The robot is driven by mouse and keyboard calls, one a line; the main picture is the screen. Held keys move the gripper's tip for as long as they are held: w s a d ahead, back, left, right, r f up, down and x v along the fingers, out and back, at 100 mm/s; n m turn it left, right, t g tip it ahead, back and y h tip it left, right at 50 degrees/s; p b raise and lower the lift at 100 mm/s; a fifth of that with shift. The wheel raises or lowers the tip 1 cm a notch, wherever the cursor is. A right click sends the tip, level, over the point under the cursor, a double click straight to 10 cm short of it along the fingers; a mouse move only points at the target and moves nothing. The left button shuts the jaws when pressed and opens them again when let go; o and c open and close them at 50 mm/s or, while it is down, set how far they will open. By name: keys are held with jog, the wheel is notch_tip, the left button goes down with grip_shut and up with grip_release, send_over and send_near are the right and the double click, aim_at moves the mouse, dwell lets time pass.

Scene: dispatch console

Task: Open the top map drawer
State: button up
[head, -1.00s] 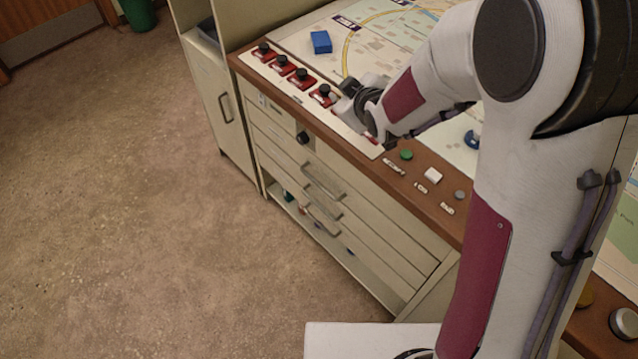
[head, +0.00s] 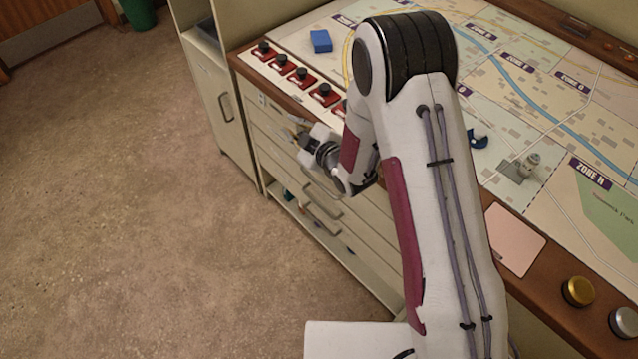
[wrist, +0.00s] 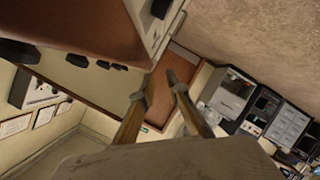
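The drawer front of the console (head: 268,145) shows in the head view, left of my arm. Two grey bar handles show on it: the upper handle (head: 318,186) and the lower handle (head: 322,216). My gripper (head: 296,133) hangs in front of the upper part of the drawer front, above the upper handle and apart from it. My arm hides the right part of the drawers. In the wrist view my two fingers (wrist: 157,85) stand apart with nothing between them. No drawer is seen pulled out.
Red switch blocks with black knobs (head: 302,78) line the console's left edge. A blue block (head: 320,41) lies on the map top. A cabinet (head: 222,105) stands left of the drawers. The floor (head: 150,220) in front is clear.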

notch_tip(320, 180, down, 5)
jog(key=s+a+n+y, duration=0.1)
jog(key=s+a, duration=0.1)
jog(key=t+h, duration=0.2)
jog(key=t, duration=0.1)
send_near(321, 187)
jog(key=r+x, duration=0.1)
jog(key=x, duration=0.3)
jog(key=shift+s+f, duration=0.15)
jog(key=shift+f, duration=0.2)
jog(key=shift+x, duration=3.9)
jog(key=shift+d+f, duration=0.1)
jog(key=shift+f, duration=0.1)
grip_shut()
